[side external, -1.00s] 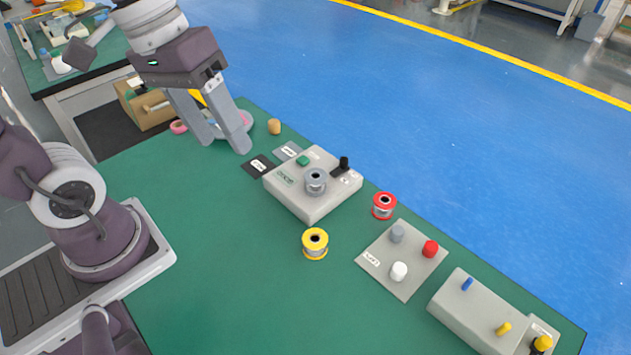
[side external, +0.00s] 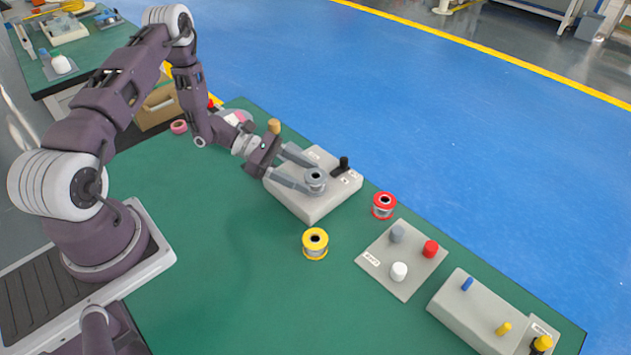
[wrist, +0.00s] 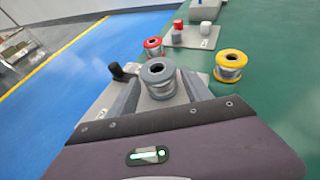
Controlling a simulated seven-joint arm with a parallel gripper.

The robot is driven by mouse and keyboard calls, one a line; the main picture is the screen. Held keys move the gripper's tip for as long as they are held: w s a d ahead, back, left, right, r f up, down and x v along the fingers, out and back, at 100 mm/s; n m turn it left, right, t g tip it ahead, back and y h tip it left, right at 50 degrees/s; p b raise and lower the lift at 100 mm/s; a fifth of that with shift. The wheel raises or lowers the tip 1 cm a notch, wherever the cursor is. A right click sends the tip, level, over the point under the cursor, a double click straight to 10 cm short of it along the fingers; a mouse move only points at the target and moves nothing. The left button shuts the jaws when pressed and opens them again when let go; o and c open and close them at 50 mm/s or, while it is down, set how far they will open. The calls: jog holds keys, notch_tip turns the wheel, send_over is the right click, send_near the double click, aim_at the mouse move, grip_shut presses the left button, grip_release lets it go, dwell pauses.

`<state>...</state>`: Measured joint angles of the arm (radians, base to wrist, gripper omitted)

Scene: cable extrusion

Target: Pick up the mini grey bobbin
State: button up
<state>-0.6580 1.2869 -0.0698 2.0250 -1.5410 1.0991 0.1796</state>
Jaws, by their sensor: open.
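The mini grey bobbin (side external: 315,181) stands upright on the light grey box-shaped station (side external: 312,210). My gripper (side external: 308,174) is low and nearly level over the station, with its open fingers reaching to either side of the bobbin. In the wrist view the grey bobbin (wrist: 158,78) sits between the two fingers, and the station (wrist: 108,98) shows partly behind them. I cannot tell whether either finger touches the bobbin.
A yellow bobbin (side external: 315,244) and a red bobbin (side external: 384,205) stand on the green table (side external: 230,270). A black knob (side external: 343,163) rises from the station. A plate with pegs (side external: 390,284) and another grey block (side external: 465,322) lie to the right. The front middle is clear.

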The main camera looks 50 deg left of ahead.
aim_at(305, 175)
jog(key=x, duration=0.3)
jog(key=shift+d+f, duration=0.1)
jog(key=shift+f, duration=0.05)
jog(key=c, duration=1.2)
jog(key=shift+o, duration=0.2)
